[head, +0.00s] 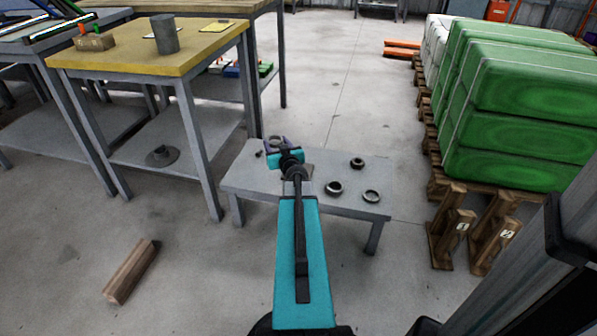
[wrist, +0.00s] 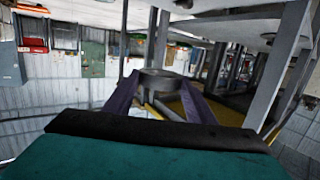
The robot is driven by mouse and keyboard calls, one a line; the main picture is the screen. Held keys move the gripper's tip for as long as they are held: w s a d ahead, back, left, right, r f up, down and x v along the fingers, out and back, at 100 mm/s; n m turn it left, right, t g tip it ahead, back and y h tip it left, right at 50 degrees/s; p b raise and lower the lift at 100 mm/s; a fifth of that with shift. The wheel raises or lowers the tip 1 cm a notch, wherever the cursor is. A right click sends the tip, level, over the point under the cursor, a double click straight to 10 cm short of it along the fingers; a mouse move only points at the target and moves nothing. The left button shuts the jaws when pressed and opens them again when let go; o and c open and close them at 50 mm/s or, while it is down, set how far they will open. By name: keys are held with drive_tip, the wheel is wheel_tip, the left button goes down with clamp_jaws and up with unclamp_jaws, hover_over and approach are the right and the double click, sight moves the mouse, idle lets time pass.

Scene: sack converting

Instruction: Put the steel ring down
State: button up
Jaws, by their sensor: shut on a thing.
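My gripper (head: 276,142) reaches away from me, over the far left part of the low grey table (head: 240,178). In the wrist view its two dark purple fingers (wrist: 158,98) are shut on a grey steel ring (wrist: 160,76), which sits between their tips. In the head view the held ring is small and mostly hidden by my wrist, and I cannot tell whether it touches the table top. Other rings lie on the same table to the right: a dark one (head: 357,163), another dark one (head: 334,187) and a lighter one (head: 371,196).
A yellow-topped table (head: 120,60) with a grey cylinder (head: 165,34) stands at the left. A wooden block (head: 131,272) lies on the floor. Green sacks (head: 500,150) are stacked on pallets at the right. The low table has bare room around its rings.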

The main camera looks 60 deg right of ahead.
drive_tip(key=s+d+f, duration=0.1)
drive_tip(key=s, duration=0.1)
drive_tip(key=s+d+f+m+g+h, duration=0.1)
drive_tip(key=s+d+f, duration=0.1)
drive_tip(key=s+d+f+m+g+h, duration=0.1)
drive_tip(key=s+d, duration=0.1)
drive_tip(key=shift+s+d+f, duration=0.15)
drive_tip(key=shift+s+f, duration=0.15)
wheel_tip(320, 180, down, 6)
drive_tip(key=b, duration=0.4)
drive_tip(key=shift+r, duration=0.15)
drive_tip(key=shift+f, duration=0.3)
drive_tip(key=shift+c, duration=0.7)
drive_tip(key=shift+w, duration=0.1)
drive_tip(key=shift+f+b, duration=1.4)
drive_tip(key=shift+f, duration=0.5)
drive_tip(key=shift+w, duration=0.1)
